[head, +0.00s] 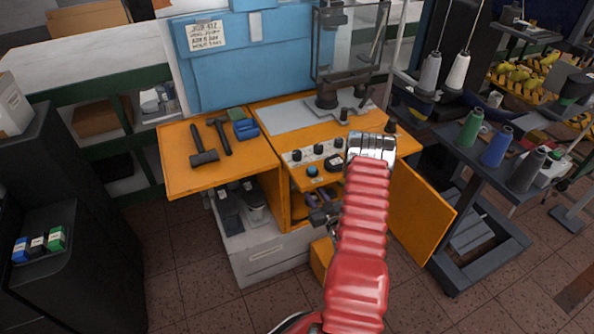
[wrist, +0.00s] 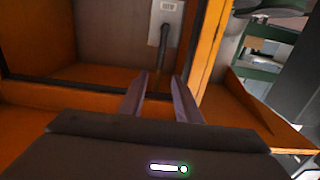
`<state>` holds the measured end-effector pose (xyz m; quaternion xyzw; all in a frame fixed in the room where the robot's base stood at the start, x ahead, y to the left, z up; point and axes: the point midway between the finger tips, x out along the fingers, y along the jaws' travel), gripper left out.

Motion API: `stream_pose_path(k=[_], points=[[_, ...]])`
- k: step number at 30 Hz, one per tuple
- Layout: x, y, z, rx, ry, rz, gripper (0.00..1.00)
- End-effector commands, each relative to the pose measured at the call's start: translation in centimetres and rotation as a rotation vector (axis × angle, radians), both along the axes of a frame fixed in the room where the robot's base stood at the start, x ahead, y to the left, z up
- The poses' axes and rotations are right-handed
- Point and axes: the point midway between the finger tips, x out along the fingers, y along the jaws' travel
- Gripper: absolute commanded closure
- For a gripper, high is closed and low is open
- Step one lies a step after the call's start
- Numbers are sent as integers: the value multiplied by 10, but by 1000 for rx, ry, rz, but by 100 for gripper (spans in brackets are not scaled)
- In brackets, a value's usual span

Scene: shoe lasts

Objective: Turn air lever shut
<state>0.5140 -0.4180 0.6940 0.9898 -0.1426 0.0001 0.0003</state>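The air lever (wrist: 163,45) is a dark handle hanging down from a grey box (wrist: 166,20) with a small label, on the back wall inside an orange cabinet. My gripper (wrist: 160,79) is open and empty in the wrist view. Its two fingers point at the lever's lower end, which shows between and beyond the fingertips. I cannot tell how far off the lever is, and no contact shows. In the head view my gripper (head: 315,200) is at the cabinet's opening, partly behind my red arm. The lever cannot be made out there.
The orange cabinet door (head: 420,208) stands open on the right. A panel with black knobs (head: 318,150) and a blue button is above the opening. Hammers (head: 204,150) lie on the orange bench top. A grey drawer unit (head: 265,255) stands at left. Cabinet walls frame the opening closely.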

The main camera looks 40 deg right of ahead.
Motion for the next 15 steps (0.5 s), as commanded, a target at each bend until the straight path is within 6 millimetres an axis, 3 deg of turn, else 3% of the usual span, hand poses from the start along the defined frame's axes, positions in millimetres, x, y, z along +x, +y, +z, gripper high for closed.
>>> stream_pose_path(k=[15], points=[[74, -21, 1, -2, -2, 2, 69]])
